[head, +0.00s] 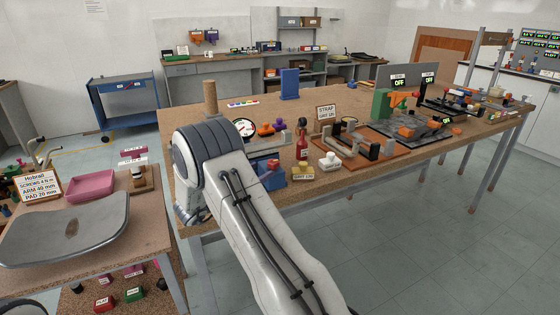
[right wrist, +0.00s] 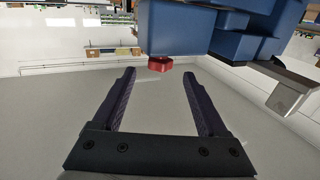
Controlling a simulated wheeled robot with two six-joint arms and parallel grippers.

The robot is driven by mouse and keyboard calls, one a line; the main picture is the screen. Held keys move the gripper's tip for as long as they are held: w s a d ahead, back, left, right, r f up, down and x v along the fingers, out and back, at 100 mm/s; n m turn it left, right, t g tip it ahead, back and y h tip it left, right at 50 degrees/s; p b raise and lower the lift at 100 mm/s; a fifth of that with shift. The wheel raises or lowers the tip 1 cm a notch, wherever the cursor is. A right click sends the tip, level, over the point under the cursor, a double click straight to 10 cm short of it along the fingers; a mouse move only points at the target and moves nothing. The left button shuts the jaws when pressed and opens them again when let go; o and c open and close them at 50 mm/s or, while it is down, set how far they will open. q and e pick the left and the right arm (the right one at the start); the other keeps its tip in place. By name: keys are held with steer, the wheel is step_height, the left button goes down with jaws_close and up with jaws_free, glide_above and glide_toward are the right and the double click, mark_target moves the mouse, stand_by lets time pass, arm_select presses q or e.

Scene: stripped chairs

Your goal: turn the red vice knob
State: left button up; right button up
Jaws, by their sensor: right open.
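The blue vice (head: 273,182) stands at the front edge of the long brown workbench, partly behind my right arm in the head view. Red shows on top of it there, but too small to make out clearly. In the right wrist view the blue vice body (right wrist: 185,25) fills the top right, upside down. The red knob (right wrist: 159,64) shows small below it. My right gripper (right wrist: 158,73) is open and empty. Its two dark fingers point at the knob, which appears between the fingertips and seems a little beyond them. My left gripper is not in view.
Beside the vice are a red bottle (head: 302,147), a yellow labelled block (head: 303,173) and a white piece (head: 330,162). A wooden peg (head: 210,98) stands behind my arm. A side table with a grey seat shell (head: 70,230) is at left. Floor at right is clear.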

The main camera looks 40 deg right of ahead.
steer(key=w+d+p, duration=0.1)
steer(key=d, duration=0.9)
steer(key=shift+w+p, duration=0.2)
steer(key=shift+p, duration=0.15)
steer(key=shift+c, duration=0.3)
jaws_close()
steer(key=shift+n+t, duration=0.4)
steer(key=shift+t, duration=0.2)
